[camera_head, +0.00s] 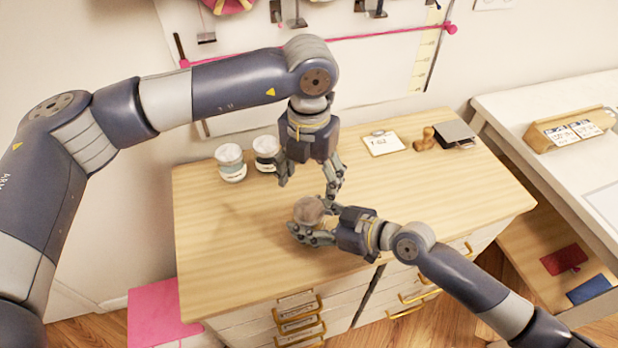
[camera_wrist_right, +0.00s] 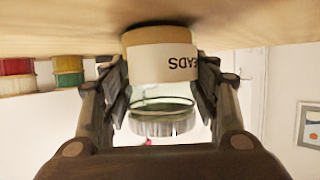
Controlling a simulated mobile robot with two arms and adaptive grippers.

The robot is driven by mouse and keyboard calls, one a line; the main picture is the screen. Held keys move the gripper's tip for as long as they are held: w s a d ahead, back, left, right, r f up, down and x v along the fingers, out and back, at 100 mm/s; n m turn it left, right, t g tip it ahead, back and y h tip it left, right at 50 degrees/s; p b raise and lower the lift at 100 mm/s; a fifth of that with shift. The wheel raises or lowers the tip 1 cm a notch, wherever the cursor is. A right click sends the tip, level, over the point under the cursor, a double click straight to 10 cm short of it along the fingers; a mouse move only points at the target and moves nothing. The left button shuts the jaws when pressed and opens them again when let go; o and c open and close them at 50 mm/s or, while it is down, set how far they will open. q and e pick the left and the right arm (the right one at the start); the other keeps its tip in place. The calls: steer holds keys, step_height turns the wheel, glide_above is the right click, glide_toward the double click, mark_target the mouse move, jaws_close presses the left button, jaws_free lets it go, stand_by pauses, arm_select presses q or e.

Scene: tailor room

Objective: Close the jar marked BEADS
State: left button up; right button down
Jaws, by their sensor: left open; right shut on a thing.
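The jar marked BEADS (camera_head: 308,210) stands on the wooden cabinet top (camera_head: 225,250), near its front middle. The right wrist view hangs upside down and shows the jar's label (camera_wrist_right: 163,63), with "EADS" readable. My right gripper (camera_head: 312,218) is shut around the jar's sides; both fingers also show in the right wrist view (camera_wrist_right: 160,95). The jar's upper part shows clear glass, a dark ring and a ribbed grey edge (camera_wrist_right: 163,127); I cannot tell whether that edge is a lid. My left gripper (camera_head: 311,180) is open and empty, above and just behind the jar, fingers pointing down.
Two jars with whitish tops, one (camera_head: 231,165) at the back left and one (camera_head: 266,152) beside my left gripper. A card (camera_head: 383,143), a brown wooden piece (camera_head: 425,139) and a dark flat box (camera_head: 455,133) lie at the back right. The cabinet top's left front is clear.

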mark_target(309, 208)
arm_select(q)
steer(key=shift+f, duration=4)
steer(key=c, duration=1.1)
steer(key=m, duration=0.3)
steer(key=o, duration=1.1)
steer(key=shift+o, duration=0.2)
